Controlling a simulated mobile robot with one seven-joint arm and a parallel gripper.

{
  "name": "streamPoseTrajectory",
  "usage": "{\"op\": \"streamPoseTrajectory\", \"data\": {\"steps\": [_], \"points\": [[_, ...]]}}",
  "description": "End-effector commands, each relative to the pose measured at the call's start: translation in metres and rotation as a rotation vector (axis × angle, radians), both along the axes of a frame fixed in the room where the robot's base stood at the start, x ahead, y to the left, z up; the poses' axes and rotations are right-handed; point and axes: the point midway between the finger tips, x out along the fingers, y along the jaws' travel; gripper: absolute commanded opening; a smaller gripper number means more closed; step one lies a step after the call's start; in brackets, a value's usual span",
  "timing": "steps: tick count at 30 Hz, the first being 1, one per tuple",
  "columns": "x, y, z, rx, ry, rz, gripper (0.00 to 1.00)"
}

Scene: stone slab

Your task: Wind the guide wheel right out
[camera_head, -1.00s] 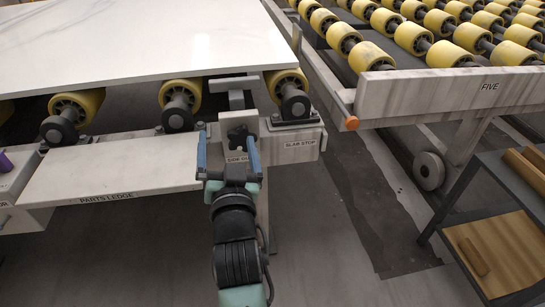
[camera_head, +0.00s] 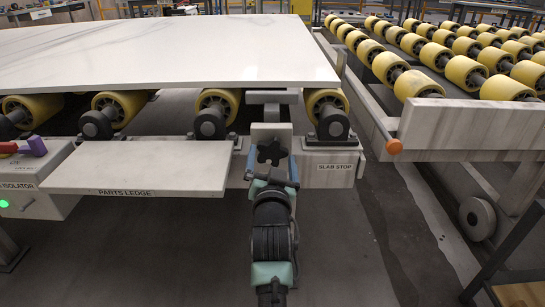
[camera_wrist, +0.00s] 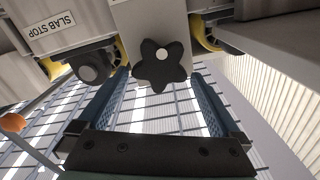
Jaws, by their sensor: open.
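The guide wheel is a dark star-shaped knob (camera_head: 272,148) on the front of a pale block (camera_head: 262,130) under the slab's front edge.
The white slab (camera_head: 170,50) lies on yellow rollers (camera_head: 216,104). The parts ledge (camera_head: 140,165) is left of my gripper, and the slab stop plate (camera_head: 334,168) is right. An isolator box (camera_head: 30,178) with a green light sits far left. An orange-tipped rod (camera_head: 394,147) is at right.

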Motion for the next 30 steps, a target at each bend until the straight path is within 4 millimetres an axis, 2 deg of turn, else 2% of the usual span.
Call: {"op": "streamPoseTrajectory", "data": {"steps": [3, 9, 21, 30], "points": [[0.016, 0.000, -0.001, 0.000, -0.002, -0.001, 1.00], [0.032, 0.000, -0.001, 0.001, 0.000, 0.000, 1.00], [0.036, 0.000, 0.000, 0.000, 0.000, 0.000, 1.00], [0.036, 0.000, 0.000, 0.000, 0.000, 0.000, 0.46]]}}
